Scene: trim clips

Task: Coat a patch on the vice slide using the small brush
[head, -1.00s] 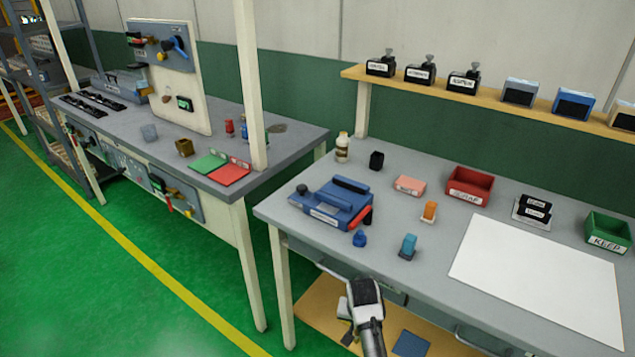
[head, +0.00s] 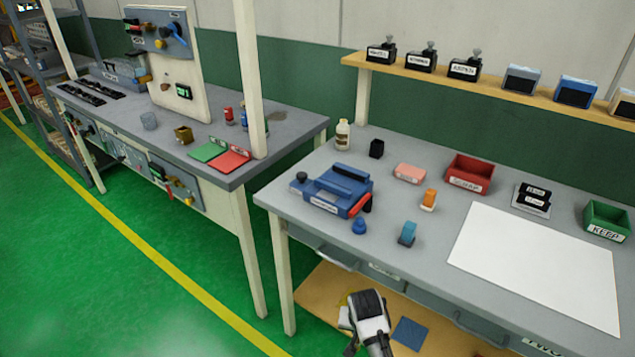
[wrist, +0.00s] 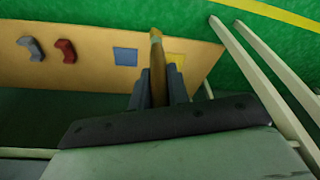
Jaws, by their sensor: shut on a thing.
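The blue vice (head: 338,190) sits on the left part of the right-hand grey bench, with a label on its front and a red part at its right end. In the wrist view my gripper (wrist: 158,85) is shut on the small brush (wrist: 157,55), around its brown handle, with the pale tip pointing away from the jaws. In the head view my wrist hangs low in front of the bench, below the vice and apart from it. The brush and fingertips cannot be made out there.
A red bin (head: 470,174), a white sheet (head: 540,265) and a green bin (head: 606,219) lie right. The bench's front edge and drawer handles lie above my wrist.

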